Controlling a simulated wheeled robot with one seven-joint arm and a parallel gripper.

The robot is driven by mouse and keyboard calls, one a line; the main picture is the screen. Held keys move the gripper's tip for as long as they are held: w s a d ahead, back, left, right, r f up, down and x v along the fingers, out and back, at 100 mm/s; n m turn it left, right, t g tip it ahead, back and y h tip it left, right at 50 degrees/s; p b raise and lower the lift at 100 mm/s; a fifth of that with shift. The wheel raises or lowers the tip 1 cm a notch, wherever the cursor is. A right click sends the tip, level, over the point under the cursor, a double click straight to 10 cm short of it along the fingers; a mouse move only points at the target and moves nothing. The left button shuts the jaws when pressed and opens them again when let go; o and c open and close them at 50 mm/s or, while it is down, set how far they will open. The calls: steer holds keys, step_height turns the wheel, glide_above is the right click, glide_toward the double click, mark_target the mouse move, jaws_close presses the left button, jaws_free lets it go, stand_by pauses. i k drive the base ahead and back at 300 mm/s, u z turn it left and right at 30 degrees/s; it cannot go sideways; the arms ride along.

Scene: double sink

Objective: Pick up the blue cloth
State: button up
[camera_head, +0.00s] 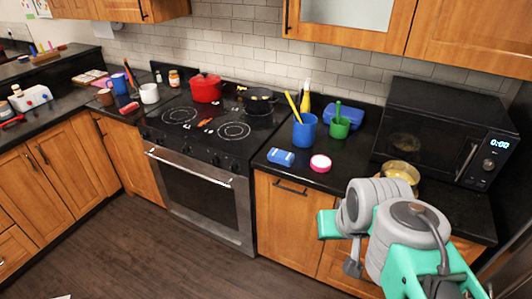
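A small blue item with a pale patch (281,157) lies flat on the dark counter right of the stove, near its front edge. A second blue, low, blocky thing (341,116) lies at the back of the same counter, partly behind a green cup. I cannot tell from this view which of them is the blue cloth. My arm, grey and teal, fills the lower right, in front of the counter and to the right of both blue things. No fingertips can be made out on it, so I cannot tell whether my gripper is open or shut.
A blue cup (304,131), green cup (339,128), yellow bottle (304,103) and round pink-rimmed item (320,163) stand around the blue things. A bowl (401,173) is by the microwave (446,133). The stove (212,124) holds a red pot (205,88). The floor is clear.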

mark_target(280, 157)
steer(key=u, duration=0.6)
steer(key=i, duration=1.65)
steer(key=u, duration=0.2)
